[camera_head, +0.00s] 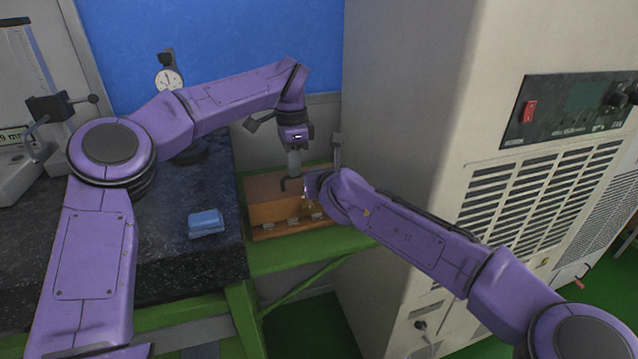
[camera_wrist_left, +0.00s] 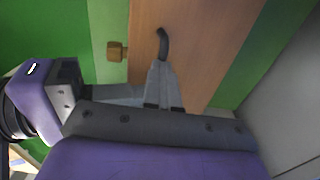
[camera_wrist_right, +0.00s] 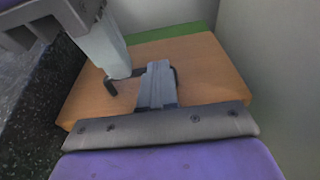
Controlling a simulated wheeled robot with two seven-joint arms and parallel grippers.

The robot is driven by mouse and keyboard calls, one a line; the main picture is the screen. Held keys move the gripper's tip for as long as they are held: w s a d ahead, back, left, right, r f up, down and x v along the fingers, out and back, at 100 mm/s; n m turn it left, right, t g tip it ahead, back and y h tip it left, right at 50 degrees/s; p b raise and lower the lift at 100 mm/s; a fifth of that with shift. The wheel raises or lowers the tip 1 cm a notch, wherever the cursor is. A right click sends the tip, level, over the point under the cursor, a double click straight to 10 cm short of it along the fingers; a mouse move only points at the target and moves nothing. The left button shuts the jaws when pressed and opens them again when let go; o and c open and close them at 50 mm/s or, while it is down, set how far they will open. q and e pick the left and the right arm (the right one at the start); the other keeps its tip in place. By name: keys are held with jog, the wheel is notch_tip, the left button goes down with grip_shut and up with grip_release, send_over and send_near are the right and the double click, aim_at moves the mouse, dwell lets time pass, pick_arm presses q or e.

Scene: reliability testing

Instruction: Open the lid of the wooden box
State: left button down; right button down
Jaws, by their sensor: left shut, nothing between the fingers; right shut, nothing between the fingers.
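The wooden box (camera_head: 262,206) sits on a green bench frame, with small metal fittings along its front edge. Its lid (camera_wrist_right: 205,65) lies flat and looks closed. A black handle (camera_wrist_right: 111,88) stands on the lid, partly hidden behind the grippers; in the left wrist view it is a dark curved bar (camera_wrist_left: 162,42). My left gripper (camera_head: 293,170) is shut and points down at the handle, very close to it; I cannot tell if they touch. My right gripper (camera_wrist_right: 158,68) is shut over the lid by the handle, its tips largely hidden in the head view.
A tall beige cabinet (camera_head: 410,120) stands close on the right. A dark stone slab (camera_head: 180,255) borders the box on the left, carrying a blue block (camera_head: 206,222) and a dial gauge (camera_head: 169,79). A wall is close behind. My two arms nearly meet above the box.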

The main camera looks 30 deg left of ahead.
pick_arm(q)
jog(key=c, duration=1.2)
grip_release()
pick_arm(e)
jog(key=shift+f, duration=0.2)
